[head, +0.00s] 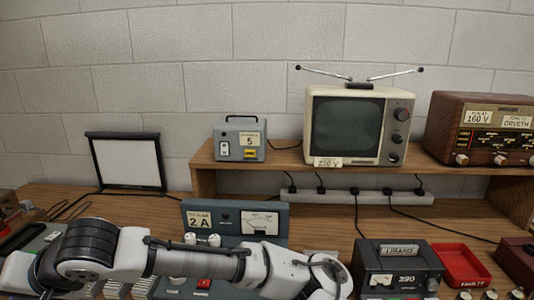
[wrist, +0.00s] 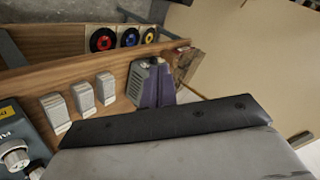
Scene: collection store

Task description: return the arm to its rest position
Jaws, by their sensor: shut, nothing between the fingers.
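My arm crosses the bottom of the head view from the left, in front of the bench, and its far end runs out at the lower edge, so the fingers do not show there. In the wrist view my gripper (wrist: 157,82) shows beyond the grey, black-edged hand. Its two fingers are side by side, shut, with nothing between them. They stand in front of the wooden bench edge in the picture; whether they touch it I cannot tell.
The bench carries a grey-blue 2 A meter unit (head: 273,222), a 390 box (head: 400,275) and a red tray (head: 461,265). A television (head: 355,125) and a radio (head: 487,133) stand on the shelf. Beige floor (wrist: 235,60) lies open right of the bench.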

